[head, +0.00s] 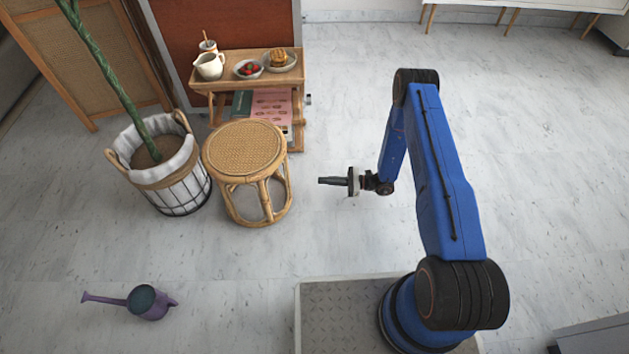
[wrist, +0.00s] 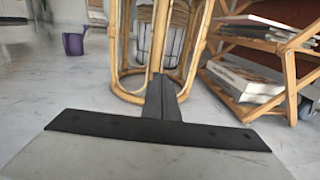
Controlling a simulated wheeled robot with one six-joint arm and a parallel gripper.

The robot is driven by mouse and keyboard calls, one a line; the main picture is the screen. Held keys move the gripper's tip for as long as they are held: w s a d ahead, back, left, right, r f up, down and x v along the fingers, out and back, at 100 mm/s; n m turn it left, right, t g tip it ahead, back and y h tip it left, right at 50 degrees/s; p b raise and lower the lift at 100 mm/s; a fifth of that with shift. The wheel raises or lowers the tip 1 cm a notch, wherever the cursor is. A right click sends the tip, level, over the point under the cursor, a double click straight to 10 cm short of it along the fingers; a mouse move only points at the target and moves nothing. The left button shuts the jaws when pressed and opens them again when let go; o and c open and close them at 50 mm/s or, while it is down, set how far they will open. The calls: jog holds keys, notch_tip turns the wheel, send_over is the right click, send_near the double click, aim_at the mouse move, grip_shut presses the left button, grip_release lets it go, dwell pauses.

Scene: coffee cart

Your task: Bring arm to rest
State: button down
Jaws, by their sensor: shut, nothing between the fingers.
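My blue arm reaches up from its base and bends down, with my gripper (head: 325,181) pointing left over the floor in the head view. The fingers look closed together and hold nothing. In the wrist view my gripper (wrist: 162,85) shows as a dark shut pair of fingers pointing ahead toward the legs of the rattan stool (wrist: 190,50). In the head view the rattan stool (head: 244,149) stands to the left of my gripper, with a gap between them.
A wooden cart (head: 230,83) carries a white pitcher (head: 209,66), a bowl of fruit (head: 248,69) and a bowl of waffles (head: 279,60). A potted plant in a basket (head: 177,190) stands left of the stool. Floor behind my arm is clear.

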jog(key=shift+s+d, duration=0.1)
jog(key=shift+d, duration=0.95)
jog(key=s+d+r+n+g+h, duration=0.1)
jog(key=s+r+n+g+h, duration=0.2)
jog(key=r, duration=1)
jog(key=s+d+r+n+g+h, duration=0.1)
jog(key=s+r+n+h, duration=0.3)
jog(key=r, duration=1)
jog(key=s+d+r+n+g, duration=0.15)
jog(key=r+n, duration=0.35)
jog(key=r, duration=0.8)
jog(key=s+d+r+n+t+h, duration=0.2)
jog(key=s+d+r+h, duration=0.1)
jog(key=s+d+r, duration=0.2)
jog(key=s+d+r+n+t+h, duration=0.2)
jog(key=s+r, duration=0.7)
jog(key=s, duration=0.5)
jog(key=s+d+r+n+t+h, duration=0.3)
jog(key=s+d+r+t+h, duration=0.1)
jog(key=s+d+r+h, duration=0.2)
jog(key=shift+s+d+r, duration=0.55)
jog(key=shift+s+d, duration=0.4)
jog(key=shift+s, duration=0.8)
jog(key=shift+t, duration=0.25)
